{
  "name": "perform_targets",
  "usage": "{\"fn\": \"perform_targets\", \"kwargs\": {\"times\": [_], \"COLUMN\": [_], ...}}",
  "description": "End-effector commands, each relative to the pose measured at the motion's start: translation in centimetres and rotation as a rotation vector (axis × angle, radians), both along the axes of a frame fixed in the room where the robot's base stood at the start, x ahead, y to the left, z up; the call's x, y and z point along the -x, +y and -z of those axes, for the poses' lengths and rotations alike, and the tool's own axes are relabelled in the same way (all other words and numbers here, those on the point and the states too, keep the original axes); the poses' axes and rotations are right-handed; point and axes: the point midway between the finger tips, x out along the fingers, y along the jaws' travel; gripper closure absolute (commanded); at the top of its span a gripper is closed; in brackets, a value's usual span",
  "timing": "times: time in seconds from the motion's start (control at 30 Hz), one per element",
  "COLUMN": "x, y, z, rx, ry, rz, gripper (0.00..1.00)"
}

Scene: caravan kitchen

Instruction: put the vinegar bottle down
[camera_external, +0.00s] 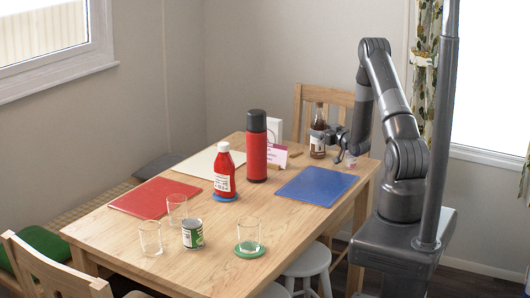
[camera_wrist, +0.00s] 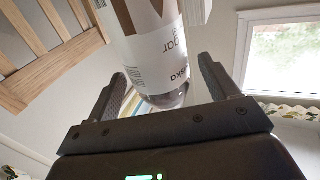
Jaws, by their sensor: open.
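The vinegar bottle (camera_external: 318,118), dark-necked with a pale label, is upright at the far right end of the table (camera_external: 290,222) and appears to stand on it. In the wrist view the bottle (camera_wrist: 150,50) shows its white label and clear base between the two fingers. In the wrist view my gripper (camera_wrist: 166,82) is open, with a gap visible between the bottle and the right finger.
A red sauce bottle (camera_external: 224,176), glasses (camera_external: 150,238) and a green can (camera_external: 192,234) stand further left. A chair (camera_external: 312,98) is behind.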

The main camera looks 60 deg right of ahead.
Motion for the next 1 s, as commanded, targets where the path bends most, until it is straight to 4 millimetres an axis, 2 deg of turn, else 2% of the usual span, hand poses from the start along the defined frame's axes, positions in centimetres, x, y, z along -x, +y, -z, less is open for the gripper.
{"fn": "perform_targets", "kwargs": {"times": [0.1, 0.2, 0.33, 0.5, 0.67, 0.77, 0.87, 1.0], "x": [2.7, 4.5, 6.2, 7.4, 7.3, 6.5, 5.0, 2.3], "y": [1.0, 1.8, 2.5, 3.0, 3.1, 3.4, 4.3, 6.3], "z": [0.1, 0.0, 0.0, 0.0, -0.2, -0.9, -2.4, -5.6], "rx": [-0.002, -0.001, 0.0, 0.0, 0.002, 0.008, 0.016, 0.027], "ry": [0.003, 0.002, 0.001, 0.001, 0.003, 0.024, 0.072, 0.173], "rz": [0.002, 0.003, 0.002, 0.001, -0.001, -0.006, -0.016, -0.025], "gripper": [0.21, 0.21, 0.21, 0.21, 0.21, 0.21, 0.21, 0.21]}}
